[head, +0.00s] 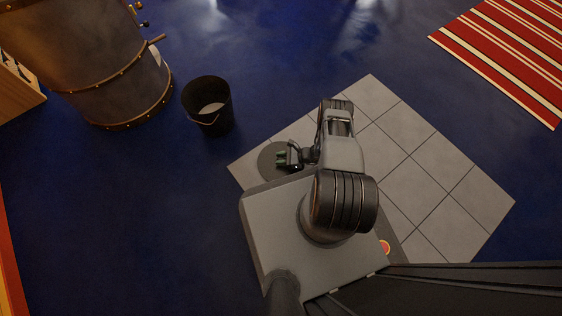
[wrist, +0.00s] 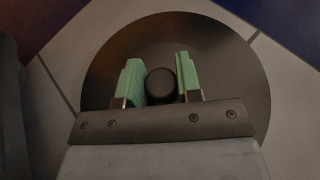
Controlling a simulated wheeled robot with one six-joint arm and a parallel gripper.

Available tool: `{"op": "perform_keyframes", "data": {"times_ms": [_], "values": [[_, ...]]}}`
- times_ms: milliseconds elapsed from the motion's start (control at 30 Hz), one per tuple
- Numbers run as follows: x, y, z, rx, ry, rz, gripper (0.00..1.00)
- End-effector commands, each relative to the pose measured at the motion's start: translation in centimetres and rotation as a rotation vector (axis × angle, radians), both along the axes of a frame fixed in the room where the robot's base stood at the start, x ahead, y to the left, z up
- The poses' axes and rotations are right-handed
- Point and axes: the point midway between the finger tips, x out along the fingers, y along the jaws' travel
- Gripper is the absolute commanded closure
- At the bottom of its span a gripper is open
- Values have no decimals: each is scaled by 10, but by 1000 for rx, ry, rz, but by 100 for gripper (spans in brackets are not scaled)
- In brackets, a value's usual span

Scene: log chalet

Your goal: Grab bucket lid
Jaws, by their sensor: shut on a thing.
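The bucket lid (head: 270,160) is a dark round disc near the left corner of the grey tiled patch, partly hidden by my arm and base in the head view. In the wrist view the lid (wrist: 215,60) fills the middle, with a round black knob (wrist: 161,85) at its centre. My gripper (wrist: 161,82) has green finger pads on either side of the knob and is shut on it. In the head view my gripper (head: 281,158) is over the lid. The black bucket (head: 208,105) stands upright and open on the blue floor, with a wire handle and something pale inside.
A large metal barrel-like vessel (head: 95,60) with copper bands stands at the upper left, beside the bucket. A red striped rug (head: 510,50) lies at the upper right. The grey tiles (head: 420,165) and the blue floor between are clear.

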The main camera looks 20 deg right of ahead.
Motion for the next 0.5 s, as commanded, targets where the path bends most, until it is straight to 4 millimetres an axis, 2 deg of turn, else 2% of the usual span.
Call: {"op": "perform_keyframes", "data": {"times_ms": [33, 267, 500], "values": [[0, 0, 0, 0, 0, 0, 77], [0, 0, 0, 0, 0, 0, 99], [0, 0, 1, 1, 0, 0, 100]]}}
